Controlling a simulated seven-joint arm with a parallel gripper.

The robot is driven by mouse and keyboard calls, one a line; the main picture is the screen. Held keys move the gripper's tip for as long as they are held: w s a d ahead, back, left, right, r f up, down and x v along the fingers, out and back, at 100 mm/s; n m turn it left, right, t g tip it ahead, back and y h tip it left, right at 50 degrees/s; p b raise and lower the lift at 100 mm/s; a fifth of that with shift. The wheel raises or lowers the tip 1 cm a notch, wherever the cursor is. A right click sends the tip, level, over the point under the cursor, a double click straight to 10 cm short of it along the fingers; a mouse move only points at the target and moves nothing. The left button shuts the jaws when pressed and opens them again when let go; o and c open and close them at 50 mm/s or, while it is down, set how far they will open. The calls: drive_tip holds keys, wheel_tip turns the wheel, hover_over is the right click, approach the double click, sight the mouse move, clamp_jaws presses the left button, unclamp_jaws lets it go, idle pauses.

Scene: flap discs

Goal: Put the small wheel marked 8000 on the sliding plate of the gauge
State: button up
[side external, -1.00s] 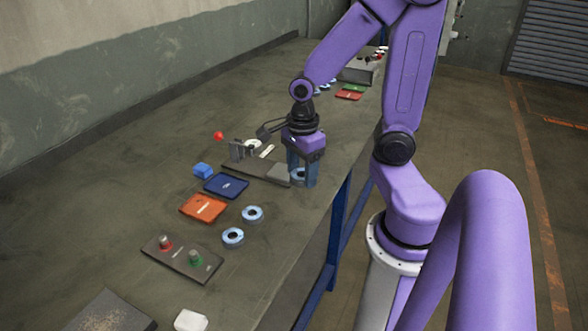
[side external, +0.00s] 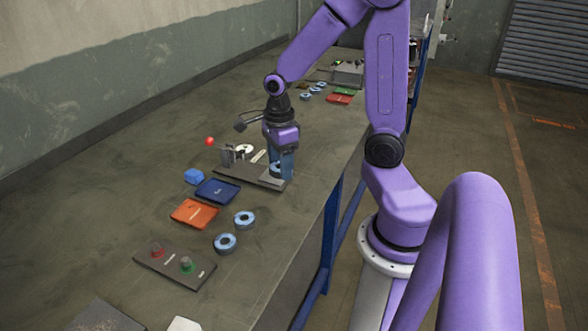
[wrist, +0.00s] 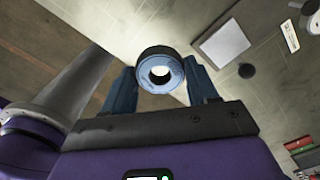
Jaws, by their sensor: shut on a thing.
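My gripper (side external: 279,172) is shut on a small blue-grey wheel (side external: 275,168) with a hole in its middle. In the wrist view the wheel (wrist: 146,75) sits between the two blue fingers; I cannot read a mark on it. In the side view the wheel is at the near right end of the gauge (side external: 238,170), over or close to its pale sliding plate (side external: 272,183). Whether it touches the plate I cannot tell. In the wrist view a pale square plate (wrist: 222,45) shows just right of the wheel.
Two more blue wheels (side external: 234,219) lie by the orange tray (side external: 194,213) and the blue tray (side external: 218,191). More wheels and trays (side external: 339,99) lie farther back.

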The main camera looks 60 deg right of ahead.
drive_tip(key=w+d+f+m, duration=0.1)
drive_tip(key=w+d, duration=0.1)
drive_tip(key=d, duration=0.1)
drive_tip(key=w+d+f, duration=0.1)
drive_tip(key=w+d, duration=0.1)
drive_tip(key=d, duration=0.1)
drive_tip(key=w+d+f+m, duration=0.1)
drive_tip(key=w+d, duration=0.2)
drive_tip(key=shift+w+f+m, duration=0.1)
drive_tip(key=shift+f+m, duration=0.15)
drive_tip(key=shift+m, duration=0.05)
drive_tip(key=shift+w+d+f, duration=0.15)
drive_tip(key=shift+d+f, duration=0.05)
drive_tip(key=shift+d, duration=0.3)
drive_tip(key=shift+f, duration=2.3)
drive_tip(key=shift+f, duration=0.65)
drive_tip(key=o, duration=1.2)
drive_tip(key=shift+r, duration=3.5)
